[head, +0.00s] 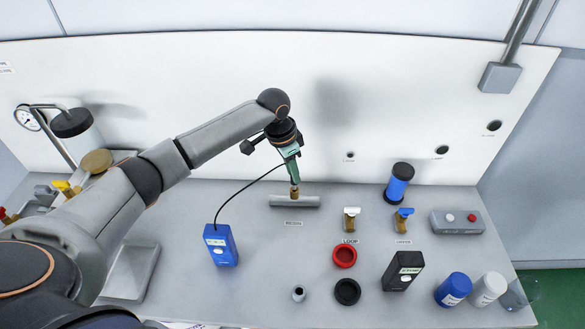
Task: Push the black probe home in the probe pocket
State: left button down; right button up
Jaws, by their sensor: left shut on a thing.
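My left gripper (293,171) reaches in from the left, points down and is shut on the black probe, which it mostly hides. A thin black cable (250,183) curves from the blue meter box (220,246) up to the gripper. Directly below the fingers is a small brass fitting (295,191), apparently the probe pocket, on top of a short grey horizontal pipe (296,201). The probe appears to be over or in its mouth; I cannot tell how deep it sits. My right gripper is out of view.
Two brass valves, one with a white handle (351,214) and one blue (404,213), stand right of the pipe. A red ring (345,256), a black ring (347,291) and a black box (403,271) lie nearer. A white panel (400,110) rises behind.

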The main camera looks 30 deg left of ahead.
pick_arm(q)
jog(key=shift+f, duration=1.4)
jog(key=c, duration=0.6)
grip_release()
jog(key=r, duration=0.4)
jog(key=s+a+r, duration=0.1)
jog(key=r, duration=0.3)
jog(key=s+r, duration=0.1)
jog(key=r, duration=0.3)
jog(key=shift+a+r+b, duration=0.15)
jog(key=shift+a+b, duration=0.05)
jog(key=shift+b, duration=0.15)
